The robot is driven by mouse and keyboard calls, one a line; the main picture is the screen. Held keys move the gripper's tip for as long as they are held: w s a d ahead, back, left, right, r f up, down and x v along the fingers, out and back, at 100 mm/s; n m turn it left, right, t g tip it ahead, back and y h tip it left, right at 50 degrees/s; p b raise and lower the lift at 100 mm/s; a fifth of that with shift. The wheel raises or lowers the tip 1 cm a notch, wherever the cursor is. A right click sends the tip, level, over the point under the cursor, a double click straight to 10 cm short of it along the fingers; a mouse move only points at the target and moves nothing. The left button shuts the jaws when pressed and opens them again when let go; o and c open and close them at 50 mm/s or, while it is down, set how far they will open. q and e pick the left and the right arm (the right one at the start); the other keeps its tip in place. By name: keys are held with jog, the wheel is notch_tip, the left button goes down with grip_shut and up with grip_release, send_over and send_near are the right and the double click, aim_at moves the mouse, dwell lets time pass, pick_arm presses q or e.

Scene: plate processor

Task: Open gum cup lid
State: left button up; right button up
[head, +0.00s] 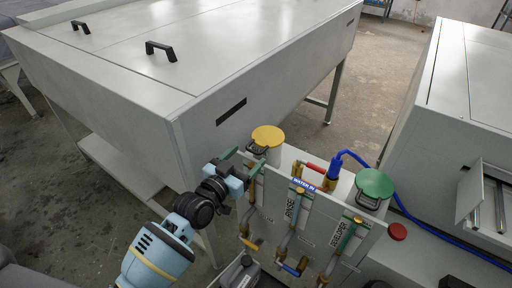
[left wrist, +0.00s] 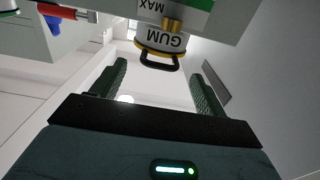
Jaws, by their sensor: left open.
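The gum cup has a round yellow lid (head: 268,136), which lies flat and shut on top at the left end of the panel in the head view. In the left wrist view the cup (left wrist: 161,42) shows upside down with a GUM label and a dark loop handle (left wrist: 158,60). My left gripper (head: 240,160) is open beside the cup, to its left and a little lower in the head view. In the left wrist view the fingers (left wrist: 158,68) stand apart, with the handle just ahead of the gap. Nothing is between them. I cannot make out my right gripper.
A green-lidded developer cup (head: 375,183) stands at the panel's right end. Brass pipes, valves and a blue hose (head: 350,155) lie between. A red button (head: 397,231) is at the right. The large grey machine (head: 200,60) stands close behind my left gripper. A canister (head: 238,272) sits below.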

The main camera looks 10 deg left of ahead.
aim_at(252, 151)
pick_arm(q)
jog(key=x, duration=0.5)
jog(key=shift+w+d, duration=0.2)
jog(key=shift+w, duration=0.15)
jog(key=shift+s+a+r, duration=0.1)
jog(key=shift+s+r, duration=0.05)
jog(key=c, duration=1.3)
